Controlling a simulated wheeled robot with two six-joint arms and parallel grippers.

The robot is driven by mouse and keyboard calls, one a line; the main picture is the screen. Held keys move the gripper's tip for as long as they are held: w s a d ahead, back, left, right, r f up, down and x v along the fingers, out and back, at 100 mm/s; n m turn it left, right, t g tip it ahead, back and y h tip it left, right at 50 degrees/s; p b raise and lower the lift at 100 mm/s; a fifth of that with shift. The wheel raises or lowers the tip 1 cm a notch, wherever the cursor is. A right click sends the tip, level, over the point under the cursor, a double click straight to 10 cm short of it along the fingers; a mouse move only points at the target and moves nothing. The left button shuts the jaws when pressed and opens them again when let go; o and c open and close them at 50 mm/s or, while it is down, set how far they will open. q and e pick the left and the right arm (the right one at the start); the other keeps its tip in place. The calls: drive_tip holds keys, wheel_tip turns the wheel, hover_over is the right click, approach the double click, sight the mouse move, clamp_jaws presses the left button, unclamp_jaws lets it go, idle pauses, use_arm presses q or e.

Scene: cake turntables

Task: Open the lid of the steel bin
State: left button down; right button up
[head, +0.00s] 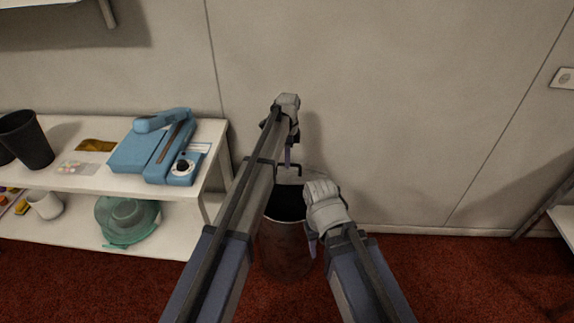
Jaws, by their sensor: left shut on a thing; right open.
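The steel bin (284,246) stands on the red carpet against the wall, partly hidden by my two arms. Its lid (313,179) is raised at the back of the rim, and the dark inside (287,204) shows. A dark handle stands on the lid. My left gripper (289,162) is above the bin's back, its fingers pointing down at the handle and shut on it; the grip itself is small and hard to make out. My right gripper (312,246) is open and empty at the bin's right side, by the rim. I cannot tell whether it touches the bin.
A white shelf unit (217,132) stands at the left with a blue telephone-like device (150,150) and a black cup (27,140) on top. The carpet right of the bin is clear.

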use_arm(q)
drive_tip(key=shift+w+r+p, duration=0.2)
drive_tip(key=shift+w+r, duration=0.1)
drive_tip(key=shift+w, duration=0.3)
drive_tip(key=shift+w+r+p, duration=0.15)
drive_tip(key=shift+w+r, duration=0.1)
drive_tip(key=shift+w, duration=0.35)
drive_tip(key=c, duration=1.2)
unclamp_jaws()
drive_tip(key=shift+o, duration=0.6)
drive_tip(key=shift+w+f, duration=0.15)
drive_tip(key=shift+f, duration=0.05)
drive_tip(key=shift+o, duration=1.2)
drive_tip(key=shift+s+r, duration=0.1)
drive_tip(key=shift+s, duration=0.1)
